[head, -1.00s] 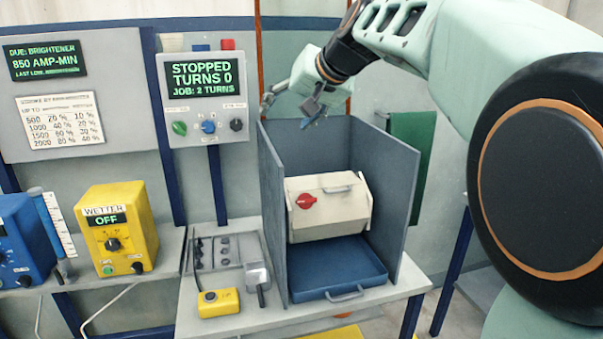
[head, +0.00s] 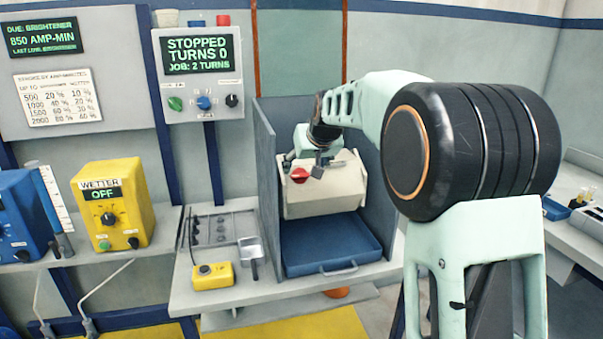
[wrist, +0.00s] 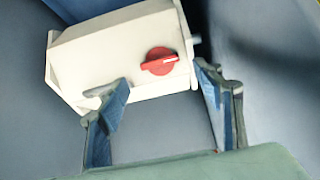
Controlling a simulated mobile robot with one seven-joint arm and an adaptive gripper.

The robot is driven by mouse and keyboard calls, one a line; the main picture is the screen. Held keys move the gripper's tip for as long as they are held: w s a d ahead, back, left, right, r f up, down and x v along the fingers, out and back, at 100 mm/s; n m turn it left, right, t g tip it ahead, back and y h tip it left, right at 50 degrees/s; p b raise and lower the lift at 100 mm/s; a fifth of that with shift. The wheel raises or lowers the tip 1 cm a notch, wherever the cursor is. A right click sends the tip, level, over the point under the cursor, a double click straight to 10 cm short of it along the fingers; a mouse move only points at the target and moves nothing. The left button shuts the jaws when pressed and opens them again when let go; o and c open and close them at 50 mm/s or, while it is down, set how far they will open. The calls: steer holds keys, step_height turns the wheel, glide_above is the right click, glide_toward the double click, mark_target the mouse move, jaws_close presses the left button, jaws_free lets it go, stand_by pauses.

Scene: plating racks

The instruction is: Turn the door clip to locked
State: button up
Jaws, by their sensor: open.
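The door clip (wrist: 160,61) is a red round knob with a raised bar and a pale mark, on the front of a cream barrel box (wrist: 110,60). In the head view the red clip (head: 299,175) shows at the upper left of the cream box (head: 310,200), just left of my gripper. My gripper (wrist: 165,98) is open and empty, its two fingers apart below the clip in the wrist view. The clip appears between and beyond the fingertips, with no clear contact. In the head view my gripper (head: 304,160) is inside the grey enclosure, partly hidden by my wrist.
Grey enclosure walls (head: 266,185) stand close on both sides of the box. A blue tray (head: 325,245) lies below it. A display panel (head: 198,75) reads STOPPED, TURNS 0. A yellow pendant (head: 212,276) and a small tool rack (head: 215,228) sit on the bench at left.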

mark_target(301, 173)
steer(key=shift+x, duration=2.55)
steer(key=shift+c, duration=0.4)
steer(key=c, duration=1.1)
